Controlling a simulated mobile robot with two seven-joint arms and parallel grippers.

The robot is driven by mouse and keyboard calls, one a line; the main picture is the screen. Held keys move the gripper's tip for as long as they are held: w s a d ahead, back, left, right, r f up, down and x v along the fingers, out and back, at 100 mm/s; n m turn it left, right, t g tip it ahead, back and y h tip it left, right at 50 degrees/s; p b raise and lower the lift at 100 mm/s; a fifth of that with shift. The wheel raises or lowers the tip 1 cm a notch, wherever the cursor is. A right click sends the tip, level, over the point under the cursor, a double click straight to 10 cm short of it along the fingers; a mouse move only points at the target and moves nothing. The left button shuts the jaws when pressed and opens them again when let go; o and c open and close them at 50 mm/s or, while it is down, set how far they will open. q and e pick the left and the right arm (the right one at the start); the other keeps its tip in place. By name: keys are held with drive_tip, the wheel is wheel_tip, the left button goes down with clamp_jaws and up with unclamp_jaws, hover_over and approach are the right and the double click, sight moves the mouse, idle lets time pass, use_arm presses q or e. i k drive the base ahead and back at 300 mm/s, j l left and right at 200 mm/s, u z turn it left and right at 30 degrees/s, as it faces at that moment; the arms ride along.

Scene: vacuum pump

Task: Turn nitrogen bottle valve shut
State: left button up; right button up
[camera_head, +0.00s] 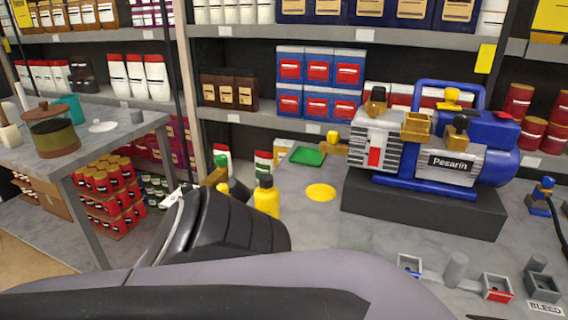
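A yellow bottle (267,198) with a dark cap stands at the left end of the grey bench, partly hidden behind my arm. Left of it, a small green and gold part (215,176) shows above my arm, with a dark rounded shape (238,190) beside it. I cannot tell which of these belongs to the nitrogen bottle or its valve. My arm's black ribbed section covers the area just below them. Neither gripper's fingers can be made out, so contact with the valve cannot be seen.
A blue and silver pump (440,150) sits on a dark block (420,208) at the right. A yellow disc (320,192) and green tray (308,156) lie on the bench. Small fixtures (497,288) line its front right. A side table (120,132) stands left; stocked shelves are behind.

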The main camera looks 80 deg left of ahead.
sight(220, 160)
drive_tip(key=k+j, duration=0.1)
drive_tip(key=k, duration=0.25)
drive_tip(key=k+j+u, duration=0.1)
drive_tip(key=k, duration=0.3)
drive_tip(key=u, duration=2.4)
drive_tip(key=i+j, duration=0.25)
drive_tip(key=i+j+z, duration=0.1)
drive_tip(key=i+j, duration=0.2)
drive_tip(key=j, duration=0.2)
drive_tip(key=i+j, duration=0.25)
drive_tip(key=j, duration=0.15)
drive_tip(key=i+j, duration=0.25)
drive_tip(key=j, duration=0.15)
drive_tip(key=l+z, duration=0.1)
drive_tip(key=z, duration=0.3)
drive_tip(key=i+z, duration=0.15)
drive_tip(key=z, duration=0.25)
drive_tip(key=l+z, duration=0.1)
drive_tip(key=z, duration=0.35)
drive_tip(key=i, duration=0.05)
